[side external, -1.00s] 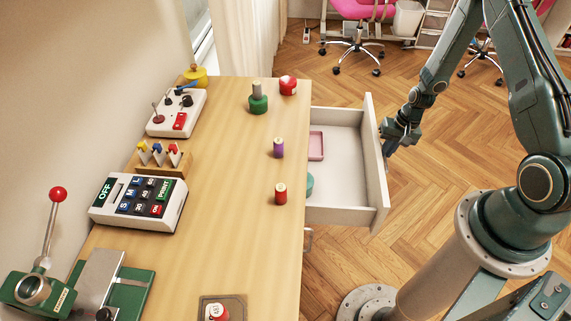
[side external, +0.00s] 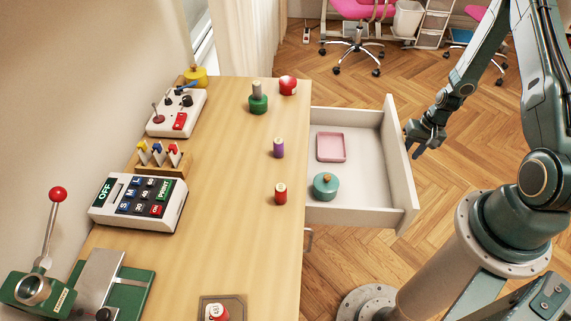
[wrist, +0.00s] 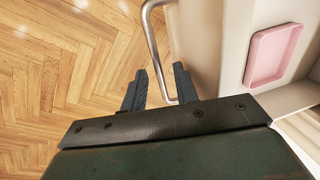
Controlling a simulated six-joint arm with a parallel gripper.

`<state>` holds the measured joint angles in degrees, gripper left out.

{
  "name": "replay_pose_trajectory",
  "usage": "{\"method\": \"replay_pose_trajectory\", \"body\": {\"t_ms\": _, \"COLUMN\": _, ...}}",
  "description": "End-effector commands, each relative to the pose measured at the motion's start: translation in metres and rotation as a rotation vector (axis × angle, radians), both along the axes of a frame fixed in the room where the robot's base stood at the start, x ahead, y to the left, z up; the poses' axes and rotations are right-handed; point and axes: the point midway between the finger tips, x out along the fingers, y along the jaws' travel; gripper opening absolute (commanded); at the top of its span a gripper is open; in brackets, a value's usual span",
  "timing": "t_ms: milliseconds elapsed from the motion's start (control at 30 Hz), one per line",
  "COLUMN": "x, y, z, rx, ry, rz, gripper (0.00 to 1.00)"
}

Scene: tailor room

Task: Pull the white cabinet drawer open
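The white drawer (side external: 402,170) stands well out from the right side of the wooden-topped cabinet in the side view. A pink square tray (side external: 331,147) and a teal round lidded pot (side external: 326,186) lie inside it. My gripper (side external: 415,142) is at the outer face of the drawer front. In the wrist view, the metal bar handle (wrist: 151,35) passes between the two fingers of my gripper (wrist: 158,72). The fingers look apart, with a gap on each side of the bar. Any contact with the handle is hard to tell.
The wooden tabletop (side external: 225,200) holds thread spools, a control box (side external: 177,113), a keypad (side external: 138,203) and a lever press (side external: 40,285). Parquet floor (side external: 450,185) is open to the right of the drawer. Pink chairs stand far back.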

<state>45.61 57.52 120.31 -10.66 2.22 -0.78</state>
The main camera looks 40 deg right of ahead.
Motion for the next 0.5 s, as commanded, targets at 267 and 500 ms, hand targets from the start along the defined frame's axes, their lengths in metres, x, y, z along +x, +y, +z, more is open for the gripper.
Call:
{"method": "replay_pose_trajectory", "body": {"t_ms": 267, "x": -0.0001, "y": 0.0005, "z": 0.0002, "rx": 0.001, "ry": 0.001, "rz": 0.0, "gripper": 0.31}}
{"method": "replay_pose_trajectory", "body": {"t_ms": 500, "x": -0.0004, "y": -0.0008, "z": 0.006, "rx": 0.0, "ry": 0.0, "rz": 0.0, "gripper": 0.31}}
